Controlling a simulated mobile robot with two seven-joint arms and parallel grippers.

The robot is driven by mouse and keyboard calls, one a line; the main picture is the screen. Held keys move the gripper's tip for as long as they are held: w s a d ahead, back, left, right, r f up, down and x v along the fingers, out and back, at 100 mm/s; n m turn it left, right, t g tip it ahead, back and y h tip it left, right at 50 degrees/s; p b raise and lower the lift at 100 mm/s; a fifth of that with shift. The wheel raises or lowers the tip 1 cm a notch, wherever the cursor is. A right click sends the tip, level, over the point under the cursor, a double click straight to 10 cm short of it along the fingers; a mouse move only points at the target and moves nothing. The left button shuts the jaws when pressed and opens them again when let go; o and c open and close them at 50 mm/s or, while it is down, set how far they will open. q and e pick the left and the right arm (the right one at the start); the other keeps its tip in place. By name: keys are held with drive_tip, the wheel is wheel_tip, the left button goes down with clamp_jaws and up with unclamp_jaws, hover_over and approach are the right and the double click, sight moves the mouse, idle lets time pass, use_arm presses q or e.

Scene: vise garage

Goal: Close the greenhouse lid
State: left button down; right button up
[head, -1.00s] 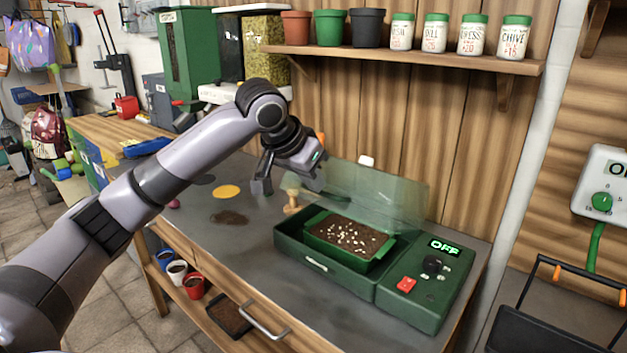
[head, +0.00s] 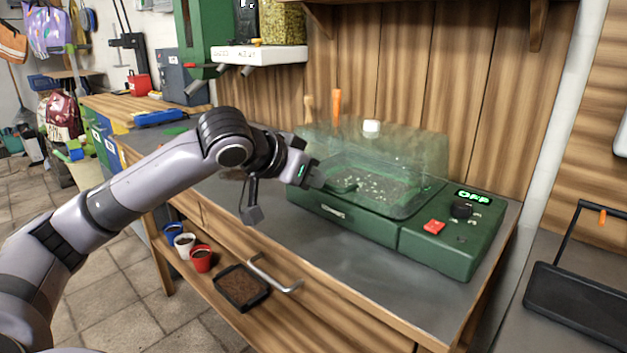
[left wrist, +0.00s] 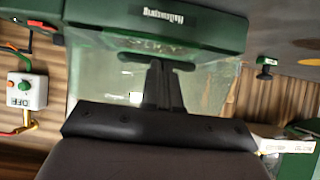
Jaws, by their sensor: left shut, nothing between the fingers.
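The green greenhouse base (head: 365,228) sits on the grey bench top, with a soil tray inside. Its clear lid (head: 425,150) tilts over the tray, and the white-specked soil shows hazily through it. I cannot tell whether the lid's front edge touches the base. My left gripper (head: 326,180) is at the lid's left side, close to the lid. In the left wrist view its dark fingers (left wrist: 158,68) are together and empty, in front of the clear lid (left wrist: 108,85) and below the green base (left wrist: 200,25). Contact with the lid is unclear. My right gripper is out of view.
A control panel with a red button (head: 434,227) and a lit OFF display (head: 473,196) is at the base's right. The wooden wall is close behind. A drawer handle (head: 274,276) sticks out at the bench front. Bare bench top lies in front of the base.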

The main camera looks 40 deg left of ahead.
use_arm(q)
drive_tip(key=shift+f+b, duration=0.35)
drive_tip(key=shift+f, duration=0.05)
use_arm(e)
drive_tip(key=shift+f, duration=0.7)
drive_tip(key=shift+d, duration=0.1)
